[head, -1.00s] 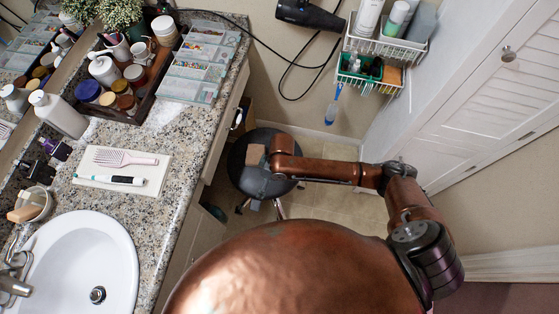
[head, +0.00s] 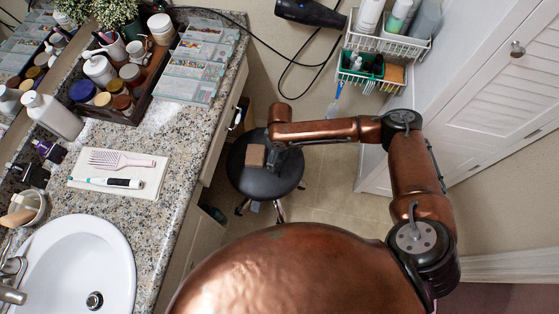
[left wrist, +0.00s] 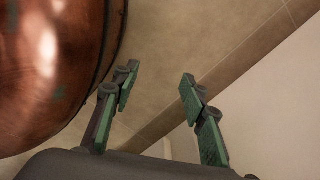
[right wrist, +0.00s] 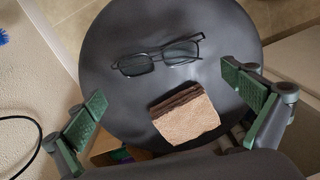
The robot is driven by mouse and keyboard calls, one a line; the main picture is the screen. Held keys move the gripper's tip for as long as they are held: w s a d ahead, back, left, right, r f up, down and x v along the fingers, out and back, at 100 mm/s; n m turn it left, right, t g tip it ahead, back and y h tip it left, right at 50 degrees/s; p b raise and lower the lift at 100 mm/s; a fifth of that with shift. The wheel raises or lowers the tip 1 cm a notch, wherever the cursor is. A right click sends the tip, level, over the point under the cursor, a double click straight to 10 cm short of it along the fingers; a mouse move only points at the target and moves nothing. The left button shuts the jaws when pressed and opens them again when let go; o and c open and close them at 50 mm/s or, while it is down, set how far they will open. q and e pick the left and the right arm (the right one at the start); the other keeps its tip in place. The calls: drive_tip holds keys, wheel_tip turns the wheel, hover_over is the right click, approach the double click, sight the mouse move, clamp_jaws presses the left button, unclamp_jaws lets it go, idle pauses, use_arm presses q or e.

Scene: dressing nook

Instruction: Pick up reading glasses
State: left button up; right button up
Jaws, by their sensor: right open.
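The reading glasses (right wrist: 158,57), with thin dark frames, lie on the round black stool seat (right wrist: 110,100) in the right wrist view. In the head view I cannot make the glasses out on the stool (head: 285,181). My right gripper (right wrist: 172,100) is open and empty, over the stool, with the glasses beyond its fingertips. In the head view my right arm reaches to the stool and its gripper (head: 275,158) is small and partly hidden. My left gripper (left wrist: 158,82) is open and empty in the left wrist view, beside my copper-coloured body, over bare floor.
A brown folded item (right wrist: 187,113), perhaps a wallet, lies on the seat close to the glasses. The granite counter (head: 185,150) stands left of the stool. A wire rack (head: 375,75) hangs on the back wall, and a white louvred door (head: 500,100) is at right.

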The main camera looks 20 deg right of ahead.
sight(278, 160)
wheel_tip(278, 160, down, 4)
drive_tip(key=shift+a+r+b, duration=0.1)
drive_tip(key=shift+b, duration=0.75)
drive_tip(key=shift+f, duration=0.2)
use_arm(q)
drive_tip(key=w+r, duration=0.2)
drive_tip(key=w, duration=0.1)
drive_tip(key=w+r, duration=0.1)
drive_tip(key=shift+w+d+r, duration=0.1)
drive_tip(key=shift+w, duration=0.25)
use_arm(e)
drive_tip(key=shift+c, duration=0.3)
drive_tip(key=c, duration=0.5)
use_arm(q)
drive_tip(key=shift+w, duration=0.1)
use_arm(e)
drive_tip(key=shift+r, duration=0.1)
